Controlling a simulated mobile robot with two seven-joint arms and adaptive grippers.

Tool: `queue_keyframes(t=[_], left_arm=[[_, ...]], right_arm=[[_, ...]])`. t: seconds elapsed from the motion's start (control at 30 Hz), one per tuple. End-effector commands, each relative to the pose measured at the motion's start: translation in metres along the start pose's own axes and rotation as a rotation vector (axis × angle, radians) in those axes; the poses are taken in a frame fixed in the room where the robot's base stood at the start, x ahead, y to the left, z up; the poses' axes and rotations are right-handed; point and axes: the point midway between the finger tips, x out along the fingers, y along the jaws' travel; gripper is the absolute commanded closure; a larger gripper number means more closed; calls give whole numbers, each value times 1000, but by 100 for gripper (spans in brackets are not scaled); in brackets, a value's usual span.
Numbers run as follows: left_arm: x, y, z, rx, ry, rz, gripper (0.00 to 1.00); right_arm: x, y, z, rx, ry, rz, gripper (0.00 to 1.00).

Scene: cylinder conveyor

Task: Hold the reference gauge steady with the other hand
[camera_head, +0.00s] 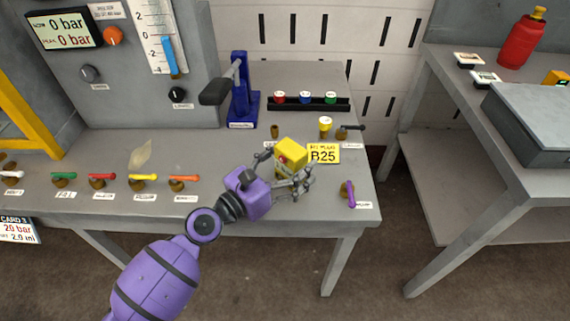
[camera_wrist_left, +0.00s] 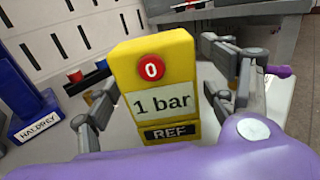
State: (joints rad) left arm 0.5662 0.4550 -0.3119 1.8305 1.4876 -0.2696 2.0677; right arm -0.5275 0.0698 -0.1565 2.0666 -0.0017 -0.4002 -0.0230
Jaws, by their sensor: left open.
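The reference gauge is a yellow block (camera_head: 291,152) with a red button, standing on the grey table near its right end. In the left wrist view the gauge (camera_wrist_left: 157,80) fills the middle, with a red "0" button, a "1 bar" display and a "REF" label. My left gripper (camera_head: 285,172) is open around the gauge; in the left wrist view its fingers (camera_wrist_left: 160,108) stand on either side, the right ones close to its side. Whether they touch it I cannot tell. The gauge's lower part is partly hidden by the gripper. My right gripper is not in view.
A blue hand pump (camera_head: 240,95) with a dark handle stands behind. A black rack (camera_head: 305,104) holds red, blue and green caps. A yellow B25 card (camera_head: 323,153) lies right of the gauge, with a purple-handled valve (camera_head: 349,193) nearby. Several coloured valves line the left front.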

Motion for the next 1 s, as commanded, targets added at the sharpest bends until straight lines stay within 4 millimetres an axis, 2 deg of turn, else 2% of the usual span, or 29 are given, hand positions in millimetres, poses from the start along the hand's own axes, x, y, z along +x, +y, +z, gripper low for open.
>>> queue_keyframes(t=[0.17, 0.6, 0.63, 0.87, 1.0], left_arm=[[0, 0, 0, 0, 0, 0, 25], [0, 0, 0, 0, 0, -1, 82], [0, 0, 0, 0, 0, -1, 49], [0, 0, 0, 0, 0, -1, 77], [0, 0, 0, 0, 1, -1, 77]], right_arm=[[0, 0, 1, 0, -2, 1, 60], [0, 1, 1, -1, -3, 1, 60], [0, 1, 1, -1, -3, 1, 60], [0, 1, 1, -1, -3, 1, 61], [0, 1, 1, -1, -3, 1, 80]])
